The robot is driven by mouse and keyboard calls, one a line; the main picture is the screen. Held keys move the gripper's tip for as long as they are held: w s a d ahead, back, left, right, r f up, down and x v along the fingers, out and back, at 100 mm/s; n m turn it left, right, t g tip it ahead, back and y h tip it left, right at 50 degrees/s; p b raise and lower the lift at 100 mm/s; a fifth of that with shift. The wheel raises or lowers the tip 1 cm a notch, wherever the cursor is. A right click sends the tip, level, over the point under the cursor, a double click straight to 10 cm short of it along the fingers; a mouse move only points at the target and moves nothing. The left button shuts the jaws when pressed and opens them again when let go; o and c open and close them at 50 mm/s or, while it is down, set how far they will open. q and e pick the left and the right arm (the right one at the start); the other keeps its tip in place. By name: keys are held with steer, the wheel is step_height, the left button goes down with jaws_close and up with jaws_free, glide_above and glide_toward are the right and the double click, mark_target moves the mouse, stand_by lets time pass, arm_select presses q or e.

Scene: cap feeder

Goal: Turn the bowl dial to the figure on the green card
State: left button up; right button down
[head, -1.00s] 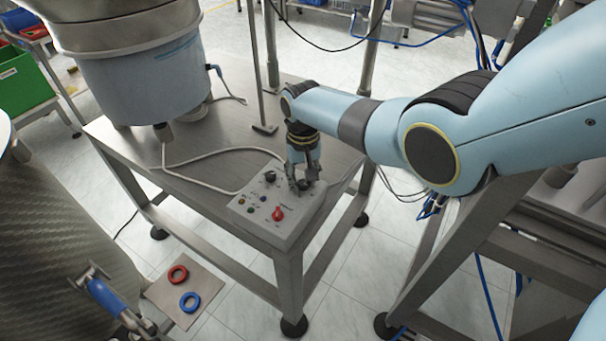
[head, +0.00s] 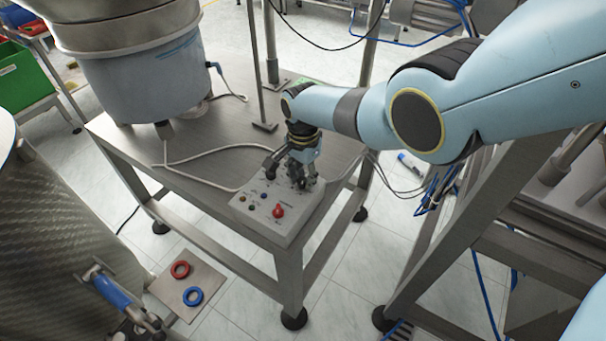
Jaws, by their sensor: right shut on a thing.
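The grey control box (head: 245,208) sits at the front corner of the steel table. Its top carries a red knob (head: 279,211), several small buttons and black dials. My right gripper (head: 290,179) reaches down over the back part of the box and is shut on a black dial there. The fingers hide most of this dial, so its pointer and figures cannot be read. A small green patch (head: 308,82) shows behind my right arm; I cannot tell whether it is the green card, and no figure is readable. My left gripper is not in view.
A large bowl feeder (head: 140,75) stands on the table's left. A pale cable (head: 205,183) runs along the tabletop (head: 225,135) to the box. An upright rod (head: 256,70) stands behind the gripper.

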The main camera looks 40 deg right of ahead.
mark_target(303, 180)
steer(key=m, duration=0.3)
steer(key=shift+m, duration=0.3)
steer(key=shift+m+p, duration=0.3)
steer(key=shift+m, duration=1.6)
steer(key=c, duration=1.1)
jaws_free()
step_height(303, 180, up, 12)
steer(key=shift+f, duration=0.1)
